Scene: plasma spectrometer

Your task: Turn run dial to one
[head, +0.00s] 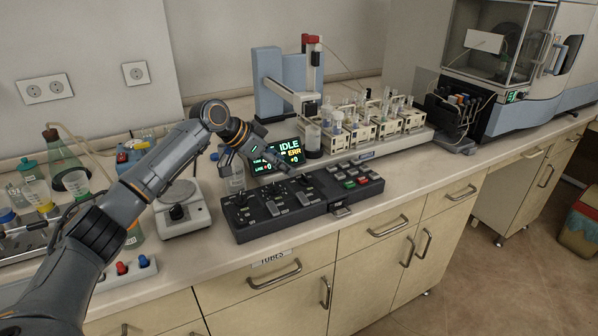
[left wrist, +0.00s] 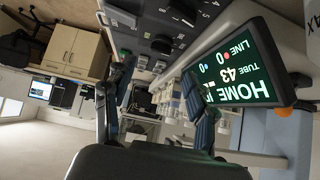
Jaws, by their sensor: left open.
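The black control panel (head: 300,203) lies on the counter, with several dark knobs and switches on its left half. I cannot tell which knob is the run dial. In the left wrist view, black dials (left wrist: 160,44) with white number marks show at the top, upside down. My left gripper (head: 262,166) is open and empty, over the back of the panel in front of the display (head: 278,158). The fingers also show in the left wrist view (left wrist: 158,75), with no dial between them. The gripper hides part of the display, which reads IDLE and ERR in the head view.
A white balance (head: 183,212) stands left of the panel. Behind it are racks of vials (head: 375,125) and a blue-grey sampler column (head: 268,82). Flasks (head: 68,165) crowd the left. The spectrometer (head: 520,65) stands at the right. A narrow counter strip in front of the panel is clear.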

